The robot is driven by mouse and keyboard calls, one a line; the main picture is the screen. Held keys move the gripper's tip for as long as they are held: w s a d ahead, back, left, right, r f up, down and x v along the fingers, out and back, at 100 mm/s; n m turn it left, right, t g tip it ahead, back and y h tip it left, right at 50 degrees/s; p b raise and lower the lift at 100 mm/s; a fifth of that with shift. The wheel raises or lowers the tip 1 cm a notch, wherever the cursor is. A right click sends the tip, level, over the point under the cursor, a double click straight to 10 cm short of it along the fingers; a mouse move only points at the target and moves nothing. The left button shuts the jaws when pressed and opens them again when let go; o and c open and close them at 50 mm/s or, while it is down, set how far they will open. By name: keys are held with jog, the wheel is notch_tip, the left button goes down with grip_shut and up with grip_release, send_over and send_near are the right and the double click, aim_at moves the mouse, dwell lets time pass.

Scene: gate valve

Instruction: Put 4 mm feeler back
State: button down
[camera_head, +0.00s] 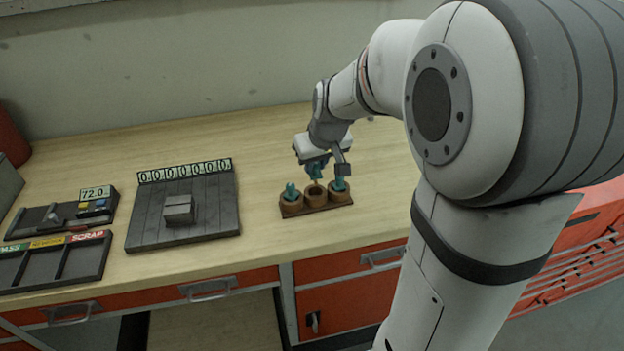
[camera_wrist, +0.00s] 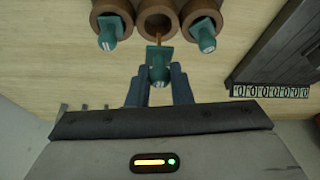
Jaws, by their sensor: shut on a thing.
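My gripper (camera_head: 320,164) is shut on a teal-handled feeler (camera_wrist: 158,68), with its thin brass-coloured end pointing at the middle cup of a brown rack. The rack (camera_head: 316,207) has three round cups. The middle cup (camera_wrist: 157,21) looks empty, and the held feeler is over or just beside its opening; I cannot tell whether the tip is inside. Two other teal feelers stand in the outer cups, one on the left (camera_head: 291,191) and one on the right (camera_head: 339,185) in the head view. The marks on the handles are too small to read.
Left of the rack on the wooden bench lies a dark slatted board (camera_head: 215,212) with a grey block (camera_head: 178,210) and a number strip (camera_head: 185,171). Farther left are a gauge showing 72.0 (camera_head: 62,214) and a sorting tray marked SCRAP (camera_head: 60,262). Bench behind the rack is clear.

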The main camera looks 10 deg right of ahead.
aim_at(317, 175)
jog(key=shift+f, duration=2.4)
jog(key=shift+f, duration=0.15)
jog(key=c, duration=1.3)
grip_release()
jog(key=shift+r, duration=0.35)
jog(key=a+v, duration=0.1)
jog(key=v, duration=1)
jog(key=s+f+m+g, duration=0.1)
jog(key=s+f+m, duration=0.1)
jog(key=s, duration=1.5)
jog(key=shift+f+g+h, duration=0.3)
jog(key=shift+f+h, duration=0.1)
jog(key=shift+f, duration=0.35)
